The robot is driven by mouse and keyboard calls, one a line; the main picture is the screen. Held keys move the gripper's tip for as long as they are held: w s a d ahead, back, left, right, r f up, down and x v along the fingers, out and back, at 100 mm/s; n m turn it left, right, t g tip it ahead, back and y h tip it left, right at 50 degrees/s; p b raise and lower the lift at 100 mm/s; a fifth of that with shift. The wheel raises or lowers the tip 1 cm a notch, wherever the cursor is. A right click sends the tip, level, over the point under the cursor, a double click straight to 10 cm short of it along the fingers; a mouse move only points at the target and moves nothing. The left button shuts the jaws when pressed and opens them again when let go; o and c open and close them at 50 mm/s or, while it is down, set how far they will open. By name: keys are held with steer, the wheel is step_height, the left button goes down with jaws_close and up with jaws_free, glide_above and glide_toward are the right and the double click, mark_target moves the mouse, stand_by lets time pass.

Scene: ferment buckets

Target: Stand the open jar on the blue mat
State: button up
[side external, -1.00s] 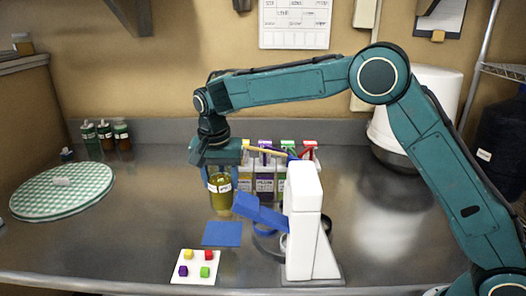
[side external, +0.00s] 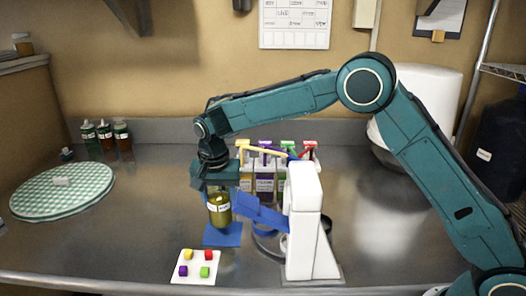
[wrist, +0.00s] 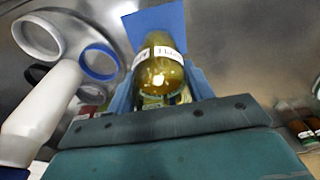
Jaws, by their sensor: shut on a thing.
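The jar (side external: 219,212) is glass with yellow-green contents and a white label. It is upright in the side view, and it also shows in the wrist view (wrist: 160,72). My gripper (side external: 217,188) is shut on its upper part, with one blue finger on each side in the wrist view (wrist: 163,84). The blue mat (side external: 222,239) lies flat on the counter, and the jar's base overlaps its back part in the side view. I cannot tell whether the base touches the mat. The mat also shows beyond the jar in the wrist view (wrist: 155,19). The jar's mouth is hidden by my gripper in the side view.
A white stand (side external: 304,220) with a blue arm (side external: 259,213) is close right of the jar. A white card (side external: 196,267) with coloured cubes lies in front. A rack of colour-topped containers (side external: 265,172) is behind. A green checkered round mat (side external: 62,190) lies left, with clear counter between.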

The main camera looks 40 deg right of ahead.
mark_target(221, 207)
steer(key=shift+f, duration=1.65)
steer(key=shift+f, duration=0.15)
steer(key=o, duration=1.3)
step_height(221, 207, up, 12)
steer(key=s+a, duration=0.1)
steer(key=shift+s, duration=0.15)
